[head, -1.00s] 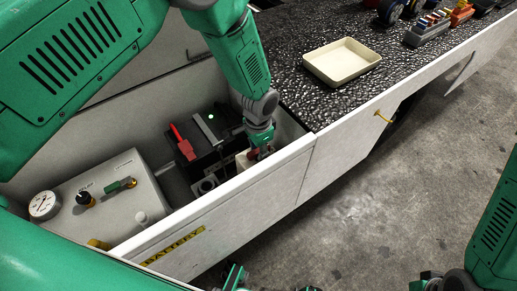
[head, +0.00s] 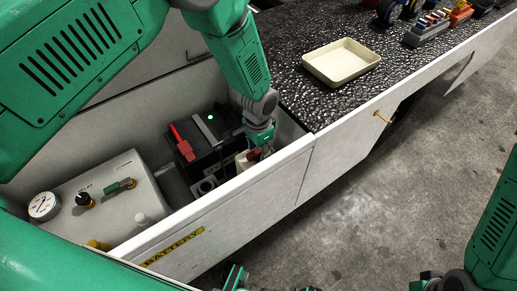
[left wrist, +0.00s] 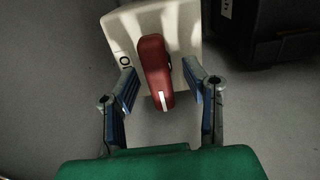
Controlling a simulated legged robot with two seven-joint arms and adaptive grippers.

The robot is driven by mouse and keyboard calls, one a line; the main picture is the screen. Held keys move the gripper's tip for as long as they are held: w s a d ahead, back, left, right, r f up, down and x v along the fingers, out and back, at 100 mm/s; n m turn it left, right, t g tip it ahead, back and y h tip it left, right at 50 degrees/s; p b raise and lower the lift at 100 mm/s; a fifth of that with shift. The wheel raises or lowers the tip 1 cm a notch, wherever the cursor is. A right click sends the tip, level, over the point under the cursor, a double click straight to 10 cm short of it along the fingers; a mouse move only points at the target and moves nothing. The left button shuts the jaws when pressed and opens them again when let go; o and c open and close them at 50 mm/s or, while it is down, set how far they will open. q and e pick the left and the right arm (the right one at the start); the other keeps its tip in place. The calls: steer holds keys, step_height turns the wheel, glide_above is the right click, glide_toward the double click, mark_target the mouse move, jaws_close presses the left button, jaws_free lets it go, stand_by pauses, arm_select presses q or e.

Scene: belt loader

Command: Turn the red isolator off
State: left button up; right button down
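The red isolator (left wrist: 155,68) is a dark red handle with a white stripe at its near end, on a cream mount (left wrist: 122,28) with small black marks left of the handle. In the head view it is a small red patch (head: 253,155) inside the battery bay, partly hidden by my gripper. My left gripper (left wrist: 159,88) is open, its two fingers on either side of the handle's near part. A gap shows on both sides, so neither finger appears to touch it.
The bay's white front wall (head: 235,198) runs close beside my left gripper. A black battery (head: 205,140) with a red part (head: 181,143) stands just left. A panel with a gauge (head: 43,205) and green handle (head: 119,187) lies further left. A cream tray (head: 341,62) sits on the deck.

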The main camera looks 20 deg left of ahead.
mark_target(258, 150)
arm_select(q)
steer(key=shift+r, duration=0.1)
step_height(258, 150, up, 12)
stand_by(0.4)
stand_by(0.4)
